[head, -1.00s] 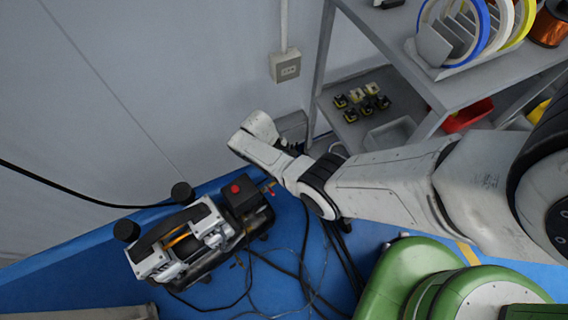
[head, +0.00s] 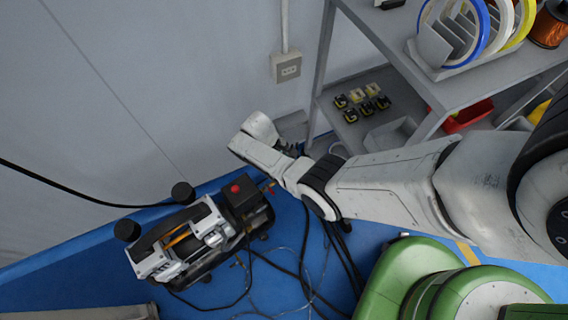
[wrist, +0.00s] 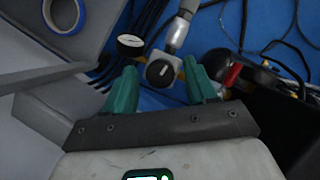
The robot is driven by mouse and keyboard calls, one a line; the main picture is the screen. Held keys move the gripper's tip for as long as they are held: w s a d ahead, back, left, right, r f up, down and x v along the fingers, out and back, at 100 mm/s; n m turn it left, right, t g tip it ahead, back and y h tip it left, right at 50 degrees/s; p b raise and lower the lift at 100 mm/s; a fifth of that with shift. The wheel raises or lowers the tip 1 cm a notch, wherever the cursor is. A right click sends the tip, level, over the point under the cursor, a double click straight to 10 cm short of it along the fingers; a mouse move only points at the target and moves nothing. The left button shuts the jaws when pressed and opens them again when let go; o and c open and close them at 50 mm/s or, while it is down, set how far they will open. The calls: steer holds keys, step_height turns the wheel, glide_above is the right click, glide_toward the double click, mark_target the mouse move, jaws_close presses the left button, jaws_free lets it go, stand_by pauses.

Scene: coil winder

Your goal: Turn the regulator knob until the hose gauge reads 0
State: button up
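The regulator knob (wrist: 161,72) is a dark round knob with a pale mark across its face, seen in the wrist view. My gripper (wrist: 160,66) has two teal fingers, one on each side of the knob, with a visible gap on both sides. It is open, and I see no contact with the knob. The hose gauge (wrist: 130,43) is a small white dial with a dark rim, just up and left of the knob. Its needle is too small to read. In the head view my arm hides the knob and gauge.
A compressor (head: 201,240) with a red button stands on the blue floor, cables around it. A shelf unit (head: 393,57) with tape rolls stands to the right. In the wrist view a blue tape roll (wrist: 64,28) lies upper left, and a metal fitting (wrist: 178,32) rises beyond the knob.

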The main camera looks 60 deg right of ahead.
steer(key=p+v, duration=0.3)
steer(key=v, duration=0.7)
steer(key=shift+w+r+p, duration=0.2)
steer(key=shift+r+p, duration=0.2)
